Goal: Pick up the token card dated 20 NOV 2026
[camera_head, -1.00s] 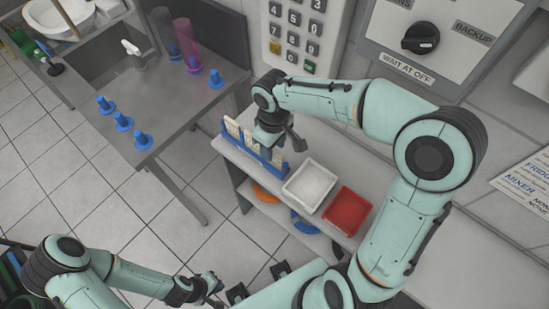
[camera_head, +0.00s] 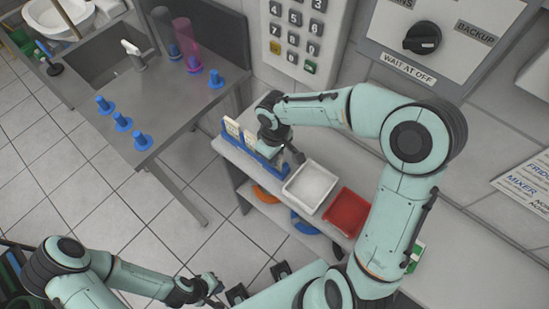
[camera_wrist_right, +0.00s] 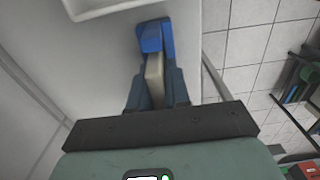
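Cream token cards (camera_head: 231,127) stand upright in a blue rack (camera_head: 228,150) on a grey shelf. Their dates are not readable, so I cannot tell which is 20 NOV 2026. My right gripper (camera_head: 268,152) is down at the right part of the rack, hiding cards there. In the right wrist view, a cream card (camera_wrist_right: 155,76) stands between the two fingers of the right gripper (camera_wrist_right: 157,85), with the blue rack end (camera_wrist_right: 150,36) beyond. Whether the fingers press on it is unclear. My left gripper (camera_head: 213,284) is low over the floor, away from the rack; its finger state is unclear.
A white tray (camera_head: 310,185) and a red tray (camera_head: 348,210) sit right of the rack. A wall keypad (camera_head: 297,35) and a rotary switch panel (camera_head: 420,38) are behind. A metal sink counter (camera_head: 170,110) with blue pegs stands left.

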